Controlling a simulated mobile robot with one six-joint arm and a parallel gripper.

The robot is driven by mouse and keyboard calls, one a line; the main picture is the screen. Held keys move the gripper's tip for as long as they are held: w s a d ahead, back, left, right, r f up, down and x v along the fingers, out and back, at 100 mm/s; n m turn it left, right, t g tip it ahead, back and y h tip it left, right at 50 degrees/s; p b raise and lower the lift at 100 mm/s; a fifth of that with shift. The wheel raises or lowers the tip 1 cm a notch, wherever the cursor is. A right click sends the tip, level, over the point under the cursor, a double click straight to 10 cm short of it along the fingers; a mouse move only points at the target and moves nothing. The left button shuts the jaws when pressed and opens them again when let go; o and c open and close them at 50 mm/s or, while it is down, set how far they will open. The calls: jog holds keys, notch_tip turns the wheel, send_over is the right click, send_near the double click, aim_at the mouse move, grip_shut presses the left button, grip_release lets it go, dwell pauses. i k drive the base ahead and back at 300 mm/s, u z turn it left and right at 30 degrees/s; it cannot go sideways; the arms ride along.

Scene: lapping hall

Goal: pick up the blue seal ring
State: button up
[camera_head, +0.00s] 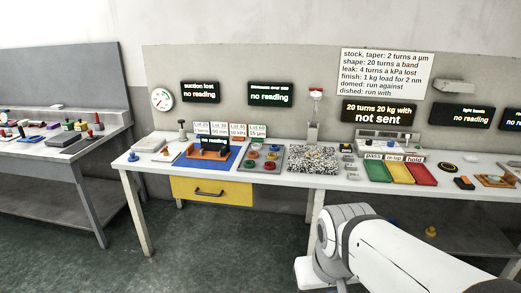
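A grey tray (279,167) on the long white bench holds several small round coloured pieces, among them red, yellow and green ones. They are too small for me to tell for sure which one is the blue seal ring. My gripper does not show.
Left of the tray lies a blue mat (232,162) with an orange-brown fixture (208,154). Right of it is a speckled black-and-white plate (313,159), then green, yellow and red trays (421,174). A yellow drawer (211,191) hangs below. Another bench stands left, with open floor (190,245) between.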

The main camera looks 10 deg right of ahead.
aim_at(272, 148)
jog(key=u, duration=0.15)
jog(key=i, duration=3)
jog(key=z, duration=0.3)
